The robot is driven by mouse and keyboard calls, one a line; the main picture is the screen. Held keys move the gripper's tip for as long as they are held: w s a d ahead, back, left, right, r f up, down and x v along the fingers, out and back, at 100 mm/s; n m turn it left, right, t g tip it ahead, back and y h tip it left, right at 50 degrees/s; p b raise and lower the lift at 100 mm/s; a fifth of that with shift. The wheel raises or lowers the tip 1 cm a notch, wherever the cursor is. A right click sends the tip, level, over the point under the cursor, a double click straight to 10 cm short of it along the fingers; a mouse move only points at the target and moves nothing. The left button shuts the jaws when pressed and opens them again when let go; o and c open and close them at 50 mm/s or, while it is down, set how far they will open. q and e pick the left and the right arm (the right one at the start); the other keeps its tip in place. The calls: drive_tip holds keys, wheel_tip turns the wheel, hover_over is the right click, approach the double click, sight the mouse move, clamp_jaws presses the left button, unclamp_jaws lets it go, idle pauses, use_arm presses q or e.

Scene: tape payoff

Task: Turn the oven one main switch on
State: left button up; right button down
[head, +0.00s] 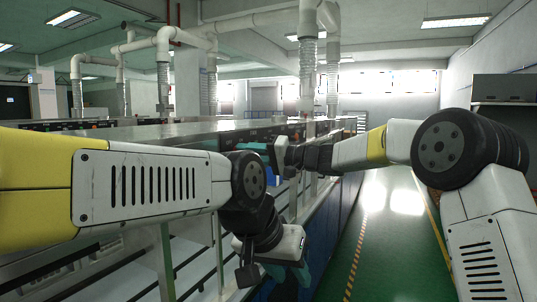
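The oven (185,135) is a long grey machine with a dark strip of small controls (262,133) along its top edge, in the middle of the head view. The individual switches are too small to tell apart, so I cannot make out the oven one main switch or its state. My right gripper (254,147), with teal parts, reaches from the right to just in front of this strip; I cannot tell whether it touches. My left gripper (287,272) hangs low in front of the machine, pointing down, away from the strip. The finger gaps of both are unclear.
A green floor aisle (390,225) with striped and yellow lines runs clear on the right. Silver and white ducts (308,70) rise from the machines. Metal frames and rails (190,265) lie below my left arm. A grey cabinet (505,88) stands at the right wall.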

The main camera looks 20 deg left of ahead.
drive_tip(key=shift+s+m+t+y, duration=0.15)
drive_tip(key=shift+m+t, duration=0.2)
drive_tip(key=shift+m, duration=3.55)
drive_tip(key=shift+w+m+t+y, duration=0.15)
drive_tip(key=shift+m+t, duration=0.2)
drive_tip(key=shift+m, duration=3.55)
drive_tip(key=shift+s+m, duration=0.1)
drive_tip(key=shift+m, duration=0.2)
drive_tip(key=c, duration=1.1)
unclamp_jaws()
drive_tip(key=d, duration=0.7)
drive_tip(key=shift+s+d+f, duration=0.3)
drive_tip(key=shift+d, duration=0.1)
